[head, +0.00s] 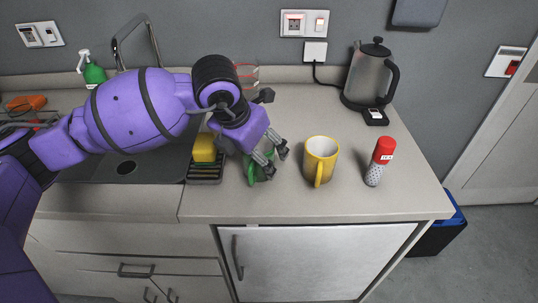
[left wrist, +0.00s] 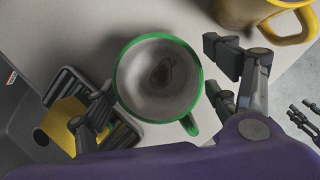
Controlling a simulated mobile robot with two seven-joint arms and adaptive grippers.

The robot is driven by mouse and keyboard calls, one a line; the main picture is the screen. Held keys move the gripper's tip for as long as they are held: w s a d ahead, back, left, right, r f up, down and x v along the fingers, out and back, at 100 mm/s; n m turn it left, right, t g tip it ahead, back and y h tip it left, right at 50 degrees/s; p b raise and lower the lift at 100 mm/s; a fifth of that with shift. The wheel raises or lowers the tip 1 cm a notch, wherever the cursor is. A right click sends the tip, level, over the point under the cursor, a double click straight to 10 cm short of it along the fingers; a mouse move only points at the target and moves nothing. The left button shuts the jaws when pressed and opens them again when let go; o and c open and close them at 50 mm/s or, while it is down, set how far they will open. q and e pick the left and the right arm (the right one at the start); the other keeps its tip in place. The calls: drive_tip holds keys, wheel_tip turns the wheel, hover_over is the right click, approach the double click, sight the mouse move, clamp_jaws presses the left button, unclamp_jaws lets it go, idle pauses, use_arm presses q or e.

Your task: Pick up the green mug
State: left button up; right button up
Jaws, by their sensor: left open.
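The green mug (head: 252,178) stands upright on the counter, partly hidden behind my left gripper (head: 274,156) in the head view. In the left wrist view the mug (left wrist: 160,78) is seen from above, with a green rim, a pale inside with a brown stain, and its handle towards the lower right. My left gripper (left wrist: 158,72) is open, with one finger on each side of the mug in that view. I cannot tell whether the fingers touch it. Dark jointed fingers at the right edge look like my right gripper (left wrist: 305,115); their opening is unclear.
A yellow mug (head: 320,162) stands right of the green one, then a red-capped shaker (head: 379,163). A rack with a yellow sponge (head: 204,149) is close on the left, beside the sink. A kettle (head: 369,78) stands at the back. The counter's front edge is near.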

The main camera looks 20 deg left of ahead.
use_arm(q)
drive_tip(key=shift+c, duration=0.5)
drive_tip(key=c, duration=1.4)
drive_tip(key=shift+r, duration=0.1)
